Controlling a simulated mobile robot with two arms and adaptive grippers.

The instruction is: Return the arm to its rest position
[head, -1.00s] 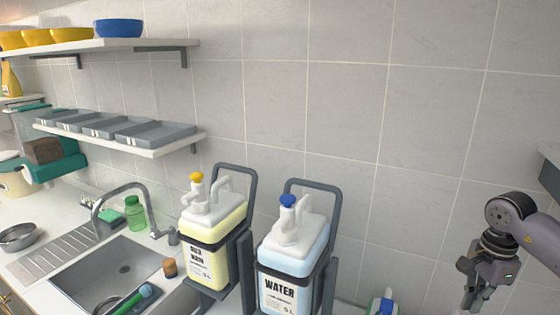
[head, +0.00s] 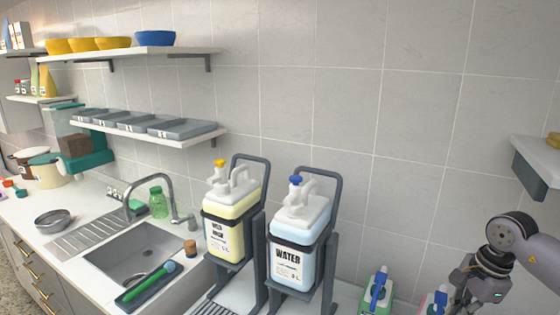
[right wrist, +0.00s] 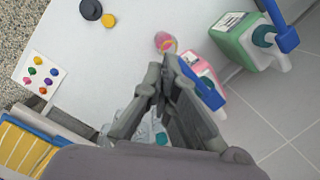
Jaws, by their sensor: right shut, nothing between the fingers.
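My right gripper (head: 468,284) is at the lower right of the head view, in front of the tiled wall and above the counter. In the right wrist view its fingers (right wrist: 165,75) come together and hold nothing. Below it are a pink bottle (right wrist: 203,78) and a green bottle (right wrist: 240,42) with blue trigger tops. My left gripper is outside the views.
A water jug (head: 293,250) and a yellow wash jug (head: 228,220) stand in grey racks beside the sink (head: 125,250). A shelf end (head: 540,160) juts out above my right arm. A card with coloured dots (right wrist: 40,72) lies on the white counter.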

